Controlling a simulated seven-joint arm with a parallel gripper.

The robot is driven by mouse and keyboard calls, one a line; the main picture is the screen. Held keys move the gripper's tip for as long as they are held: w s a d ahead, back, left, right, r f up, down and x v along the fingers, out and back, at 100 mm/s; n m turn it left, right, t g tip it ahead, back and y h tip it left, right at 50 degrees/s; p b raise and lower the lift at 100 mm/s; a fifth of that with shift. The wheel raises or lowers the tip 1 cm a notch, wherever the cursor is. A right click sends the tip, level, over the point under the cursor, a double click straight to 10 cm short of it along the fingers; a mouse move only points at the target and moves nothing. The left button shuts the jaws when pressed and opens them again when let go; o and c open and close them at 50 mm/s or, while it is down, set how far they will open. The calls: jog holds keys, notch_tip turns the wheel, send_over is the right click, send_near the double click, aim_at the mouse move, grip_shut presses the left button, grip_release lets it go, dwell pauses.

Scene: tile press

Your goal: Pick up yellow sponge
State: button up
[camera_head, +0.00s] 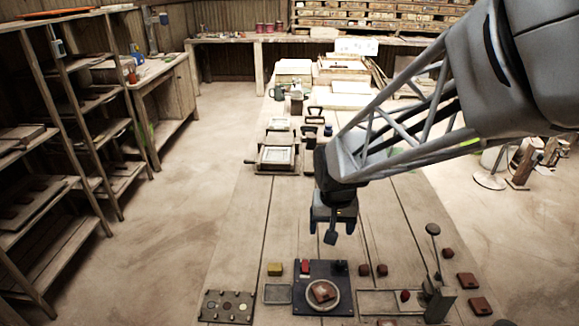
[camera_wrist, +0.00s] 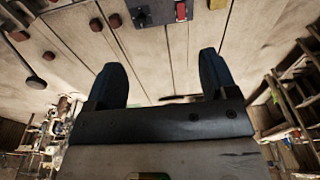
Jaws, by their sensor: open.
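The yellow sponge (camera_head: 274,269) is a small block lying on the wooden table, just left of a dark press plate (camera_head: 300,301). In the wrist view the sponge (camera_wrist: 217,4) shows only partly, cut off at the top edge. My gripper (camera_head: 330,238) hangs above the table, behind and to the right of the sponge, apart from it. In the wrist view my gripper (camera_wrist: 162,68) has its two dark fingers wide apart with nothing between them.
A red block (camera_head: 305,267) stands on the dark plate, close right of the sponge. A round mould with a reddish tile (camera_head: 323,291) is on the plate. A tray with discs (camera_head: 227,306) lies front left.

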jog(key=w+a+f, duration=0.6)
jog(key=a+f, duration=0.1)
jog(key=f, duration=0.2)
jog(key=g, duration=0.1)
send_over(275, 266)
notch_tip(275, 266, down, 11)
jog(key=shift+f, duration=0.15)
jog(key=shift+d+f, duration=0.1)
jog(key=shift+f, duration=1.2)
jog(key=shift+f, duration=2.6)
jog(key=c, duration=1)
